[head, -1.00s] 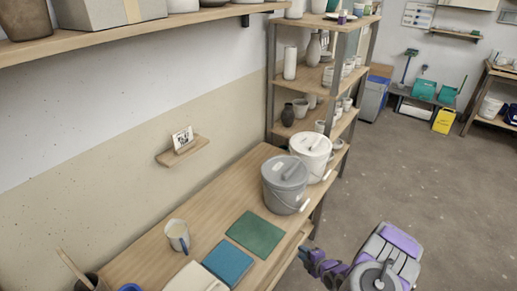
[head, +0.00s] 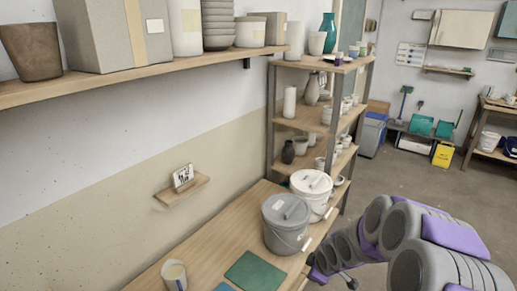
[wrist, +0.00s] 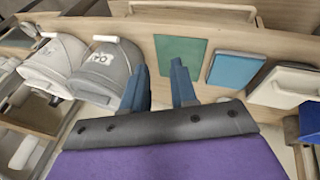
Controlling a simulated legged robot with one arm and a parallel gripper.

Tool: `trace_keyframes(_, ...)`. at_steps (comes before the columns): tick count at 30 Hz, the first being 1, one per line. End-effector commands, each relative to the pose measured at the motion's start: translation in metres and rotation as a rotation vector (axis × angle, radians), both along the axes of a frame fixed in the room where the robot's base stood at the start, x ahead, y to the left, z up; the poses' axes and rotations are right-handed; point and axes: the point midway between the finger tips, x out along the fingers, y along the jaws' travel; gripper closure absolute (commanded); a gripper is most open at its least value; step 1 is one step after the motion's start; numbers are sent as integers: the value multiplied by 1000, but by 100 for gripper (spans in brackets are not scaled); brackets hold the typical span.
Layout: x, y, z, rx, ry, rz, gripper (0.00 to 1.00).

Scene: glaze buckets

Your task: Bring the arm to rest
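My arm (head: 405,240) is raised at the lower right of the head view, beside the workbench. My gripper (wrist: 158,75) shows in the wrist view with two blue fingers apart and nothing between them. It points at the bench's front side, below the green and blue tiles. In the head view the arm's far end is low beside the bench edge, and the fingers are not clear.
A grey lidded bucket (head: 285,224) and a white lidded bucket (head: 311,192) stand on the bench (head: 215,240). Shelving (head: 269,120) stands behind. The floor (head: 400,175) at right is open.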

Motion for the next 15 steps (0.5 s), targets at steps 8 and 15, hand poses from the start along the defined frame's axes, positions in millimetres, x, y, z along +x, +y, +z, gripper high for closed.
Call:
trace_keyframes(8,-82,1,67,2,161,-266,73)
trace_keyframes(15,-168,4,111,11,297,-520,73)
